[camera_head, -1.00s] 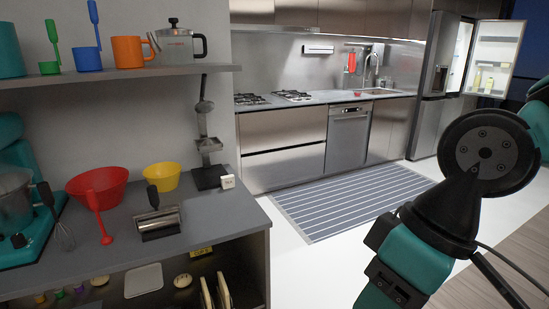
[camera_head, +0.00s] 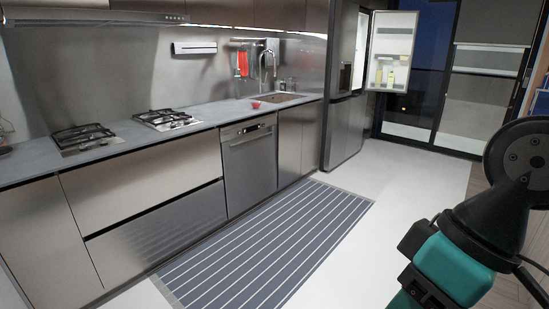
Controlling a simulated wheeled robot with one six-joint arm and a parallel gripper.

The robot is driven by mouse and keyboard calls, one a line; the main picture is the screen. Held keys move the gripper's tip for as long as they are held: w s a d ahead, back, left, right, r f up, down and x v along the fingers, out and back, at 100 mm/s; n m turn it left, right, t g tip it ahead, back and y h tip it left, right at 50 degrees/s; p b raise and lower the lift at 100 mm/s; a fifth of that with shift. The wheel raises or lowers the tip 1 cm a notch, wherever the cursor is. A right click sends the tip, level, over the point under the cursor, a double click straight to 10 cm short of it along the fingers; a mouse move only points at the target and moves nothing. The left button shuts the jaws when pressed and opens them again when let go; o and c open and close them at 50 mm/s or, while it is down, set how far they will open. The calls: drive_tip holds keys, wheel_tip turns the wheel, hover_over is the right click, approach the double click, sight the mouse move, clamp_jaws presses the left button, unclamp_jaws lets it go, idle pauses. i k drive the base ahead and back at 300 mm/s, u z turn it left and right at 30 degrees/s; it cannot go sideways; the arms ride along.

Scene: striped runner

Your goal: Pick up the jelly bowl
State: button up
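A small red item (camera_head: 256,105) sits on the grey counter near the sink. It may be the jelly bowl, but it is too small and far to tell. My arm is at the right edge, with a teal link and black round joint in sight. My gripper is out of view, so its state and anything in it are hidden.
The counter (camera_head: 35,158) runs along the left with two gas hobs (camera_head: 85,137) and a sink (camera_head: 278,98). A dishwasher (camera_head: 250,168) is below it. A striped runner (camera_head: 265,245) lies on the floor. The fridge door (camera_head: 390,50) stands open. Pale floor right of the runner is clear.

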sight(256, 105)
drive_tip(key=z, duration=0.1)
drive_tip(key=i, duration=2.6)
drive_tip(key=u, duration=0.45)
drive_tip(key=i, duration=2.35)
drive_tip(key=u, duration=0.4)
drive_tip(key=i, duration=0.4)
drive_tip(key=u, duration=0.15)
